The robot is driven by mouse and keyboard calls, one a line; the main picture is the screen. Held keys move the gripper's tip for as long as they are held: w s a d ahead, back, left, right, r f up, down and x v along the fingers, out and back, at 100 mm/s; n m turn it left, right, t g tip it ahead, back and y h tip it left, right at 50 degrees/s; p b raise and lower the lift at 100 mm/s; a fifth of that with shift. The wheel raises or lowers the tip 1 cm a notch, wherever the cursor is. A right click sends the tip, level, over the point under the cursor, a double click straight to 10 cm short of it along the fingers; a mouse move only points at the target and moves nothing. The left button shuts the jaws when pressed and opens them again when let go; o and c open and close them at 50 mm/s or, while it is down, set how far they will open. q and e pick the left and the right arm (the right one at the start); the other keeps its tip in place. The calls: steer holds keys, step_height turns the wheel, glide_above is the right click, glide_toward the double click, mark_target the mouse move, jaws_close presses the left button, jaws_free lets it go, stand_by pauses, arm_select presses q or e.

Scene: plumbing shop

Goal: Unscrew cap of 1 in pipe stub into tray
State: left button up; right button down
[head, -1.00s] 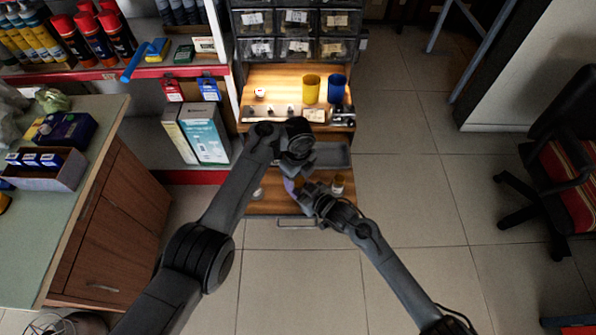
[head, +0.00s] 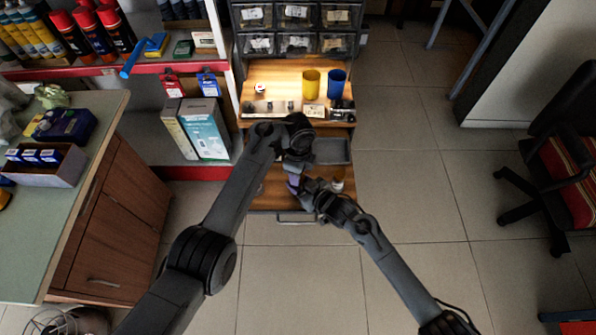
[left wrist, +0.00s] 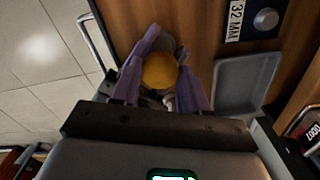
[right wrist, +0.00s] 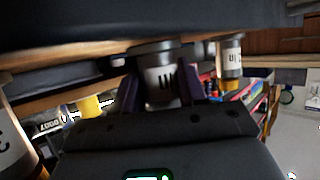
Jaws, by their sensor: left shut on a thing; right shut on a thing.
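My left gripper (left wrist: 164,64) has purple fingers on either side of a round yellow-orange cap (left wrist: 160,71), shut on it. My right gripper (right wrist: 171,88) is shut on a metal pipe stub (right wrist: 162,80) with a dark-lettered white label, only partly readable. In the head view the left gripper hangs just above the right gripper (head: 300,187), over the wooden drawer. Whether the cap is seated on the stub or apart is hidden by the fingers. The grey tray (head: 331,150) lies right of the left gripper; it also shows in the left wrist view (left wrist: 241,98).
Another labelled stub (right wrist: 230,58) with a yellow cap stands close to the right gripper. A labelled stub (right wrist: 14,135) is at the picture's left edge. Yellow (head: 311,87) and blue (head: 336,83) cups stand on the shelf behind. A "32 MM" label (left wrist: 237,19) lies beyond the tray.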

arm_select(q)
steer(key=shift+n, duration=1)
steer(key=o, duration=1.2)
steer(key=shift+c, duration=0.2)
